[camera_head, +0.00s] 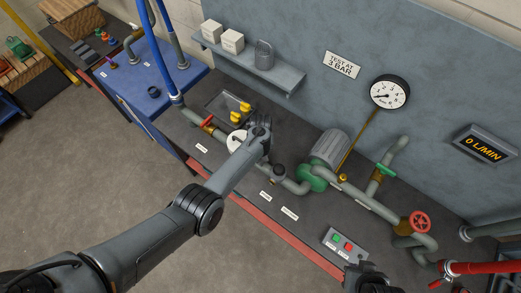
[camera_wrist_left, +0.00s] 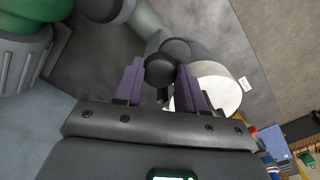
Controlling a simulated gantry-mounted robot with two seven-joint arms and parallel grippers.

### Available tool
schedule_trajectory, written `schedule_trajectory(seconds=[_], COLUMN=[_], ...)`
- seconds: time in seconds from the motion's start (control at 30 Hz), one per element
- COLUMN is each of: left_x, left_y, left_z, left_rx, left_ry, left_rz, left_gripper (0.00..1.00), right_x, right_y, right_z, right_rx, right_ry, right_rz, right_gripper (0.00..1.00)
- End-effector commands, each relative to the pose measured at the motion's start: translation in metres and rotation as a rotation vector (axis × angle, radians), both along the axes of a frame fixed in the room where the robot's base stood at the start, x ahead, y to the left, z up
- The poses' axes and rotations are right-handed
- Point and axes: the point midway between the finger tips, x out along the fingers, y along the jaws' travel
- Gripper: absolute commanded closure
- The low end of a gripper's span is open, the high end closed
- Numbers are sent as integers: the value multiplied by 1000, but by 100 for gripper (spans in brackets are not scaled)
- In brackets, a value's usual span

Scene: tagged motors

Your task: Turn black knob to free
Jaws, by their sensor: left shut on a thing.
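The black knob (camera_wrist_left: 160,69) is a small round ball between the two purple fingertips of my left gripper (camera_wrist_left: 160,80) in the left wrist view. The left gripper is shut on it. A larger dark rounded part shows just behind the knob, on the grey pipework. In the head view my left gripper (camera_head: 261,130) is over the bench beside the white round canister (camera_head: 236,143), and its hand hides the knob there. My right gripper (camera_head: 368,277) shows only partly at the bottom edge of the head view; its fingers cannot be made out.
A green-ended pump with a grey motor (camera_head: 330,148) stands right of the left hand. Pipes, a red wheel valve (camera_head: 419,221) and a button box (camera_head: 344,244) lie farther right. A shelf (camera_head: 250,62) and gauge (camera_head: 390,92) are on the wall. Yellow parts (camera_head: 240,111) sit behind the hand.

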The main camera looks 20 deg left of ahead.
Motion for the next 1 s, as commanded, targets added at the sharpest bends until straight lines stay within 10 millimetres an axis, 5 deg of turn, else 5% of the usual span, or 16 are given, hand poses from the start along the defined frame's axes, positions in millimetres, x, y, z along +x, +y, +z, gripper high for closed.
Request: schedule_trajectory(seconds=[0.27,0.3,0.43,0.77,1.0], left_x=[0,0,0,0,1], left_y=[0,0,0,0,0], left_z=[1,1,0,2,27], left_rx=[-1,-1,-1,0,0], left_ry=[0,0,0,-1,-4], left_rz=[2,2,1,1,1], left_gripper=[91,54,35,35,35], right_x=[0,0,0,0,0], right_y=[0,1,1,2,2], right_z=[0,0,0,1,9], right_rx=[2,3,5,11,10], right_ry=[0,-1,0,0,-1], right_rz=[-2,-1,-4,-7,-6], right_gripper=[100,100,100,100,100])
